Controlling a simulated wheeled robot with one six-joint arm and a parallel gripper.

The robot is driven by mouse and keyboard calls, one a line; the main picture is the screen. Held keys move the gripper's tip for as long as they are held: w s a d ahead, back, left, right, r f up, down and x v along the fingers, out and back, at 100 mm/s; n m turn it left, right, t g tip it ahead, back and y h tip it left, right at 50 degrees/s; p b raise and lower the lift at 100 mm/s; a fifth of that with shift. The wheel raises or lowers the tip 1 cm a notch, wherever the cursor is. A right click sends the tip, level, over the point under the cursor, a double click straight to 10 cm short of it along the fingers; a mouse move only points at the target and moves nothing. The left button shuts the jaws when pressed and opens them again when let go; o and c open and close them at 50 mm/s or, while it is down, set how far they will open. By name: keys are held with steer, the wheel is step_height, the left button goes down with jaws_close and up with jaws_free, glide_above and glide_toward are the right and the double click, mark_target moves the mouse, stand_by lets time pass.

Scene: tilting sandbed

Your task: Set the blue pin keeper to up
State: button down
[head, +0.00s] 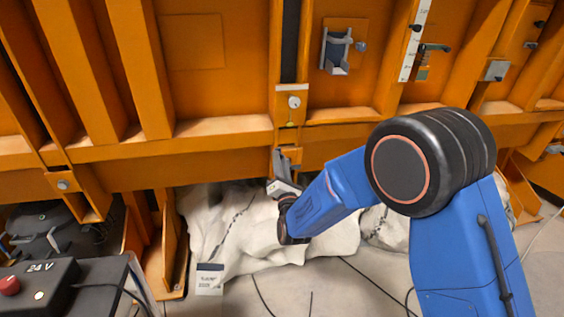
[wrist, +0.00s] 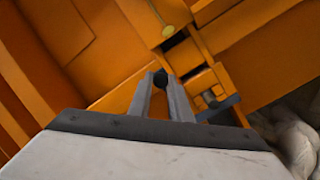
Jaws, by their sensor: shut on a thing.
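My gripper (wrist: 161,80) is shut on a small dark round knob (wrist: 161,78) in front of the orange wall. In the head view my gripper (head: 279,170) is at the lower end of the vertical slot, below the wall's lower rail. A dark blue-grey bar (wrist: 219,108), which looks like the blue pin keeper, sits just right of the fingers in the wrist view. It looks roughly level, slightly slanted. Whether the gripped knob belongs to it I cannot tell. In the head view a small grey piece (head: 291,154) shows beside my gripper; much there is hidden.
A plate with a round pale button (head: 294,102) is above my gripper. A blue-grey holder (head: 335,52) is higher on the wall. White sacking (head: 225,225) lies below, with a tag (head: 209,279). A 24 V box (head: 40,285) stands lower left.

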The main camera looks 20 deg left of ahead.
steer(key=shift+f+n, duration=0.25)
steer(key=shift+n, duration=0.05)
steer(key=c, duration=1.9)
jaws_free()
steer(key=shift+c, duration=0.2)
steer(key=v, duration=1.7)
steer(key=shift+d, duration=0.2)
